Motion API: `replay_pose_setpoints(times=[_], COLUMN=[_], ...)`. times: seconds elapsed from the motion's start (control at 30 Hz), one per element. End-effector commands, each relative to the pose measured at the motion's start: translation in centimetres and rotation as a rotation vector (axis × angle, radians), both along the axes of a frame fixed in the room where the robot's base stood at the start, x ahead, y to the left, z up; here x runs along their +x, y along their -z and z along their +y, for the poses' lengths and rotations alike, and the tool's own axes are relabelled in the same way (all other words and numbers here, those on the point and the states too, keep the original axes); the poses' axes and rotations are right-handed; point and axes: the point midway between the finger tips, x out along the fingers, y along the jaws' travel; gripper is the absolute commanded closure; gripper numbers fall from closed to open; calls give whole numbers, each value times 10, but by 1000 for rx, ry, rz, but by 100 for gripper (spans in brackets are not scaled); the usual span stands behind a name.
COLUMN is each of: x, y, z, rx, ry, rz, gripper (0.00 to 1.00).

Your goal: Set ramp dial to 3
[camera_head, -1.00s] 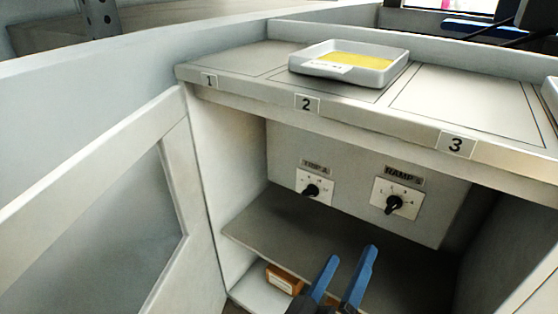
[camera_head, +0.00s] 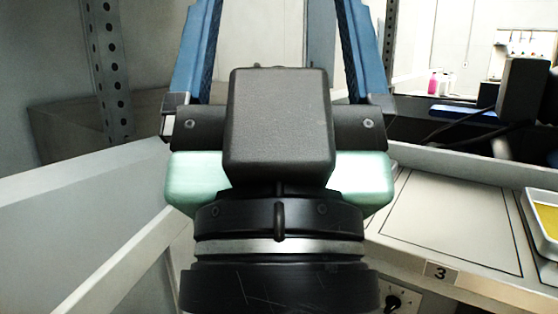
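The ramp dial (camera_head: 393,302), a black knob on a white plate, shows only in part at the bottom edge, below the counter label 3. The picture cuts off its lower part and I cannot read its setting. My gripper (camera_head: 277,40) is raised close in front of the camera. Its two blue fingers stand wide apart, with nothing visible between them, and their tips run out at the top. My gripper is well above and to the left of the dial in the picture, apart from it. My wrist hides the rest of the cabinet front, and the other dial is not visible.
The counter top (camera_head: 450,220) with its outlined field lies at the right, above the dial. A pale tray with yellow contents (camera_head: 545,212) stands at the right edge. A light framed panel (camera_head: 80,220) fills the lower left. A perforated metal post (camera_head: 105,60) stands behind.

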Motion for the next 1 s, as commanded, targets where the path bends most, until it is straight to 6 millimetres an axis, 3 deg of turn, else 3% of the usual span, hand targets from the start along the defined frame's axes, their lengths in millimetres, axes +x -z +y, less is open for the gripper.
replay_pose_setpoints(times=[0.03, 0.2, 0.8, 1.0], x=[0, 1, 1, 1], y=[-30, -83, -264, -304], z=[0, 0, 0, 1], rx=[0, 0, -1, -1], ry=[0, 0, -1, -1], rz=[1, 2, 3, 4], gripper=[12, 12, 12, 12])
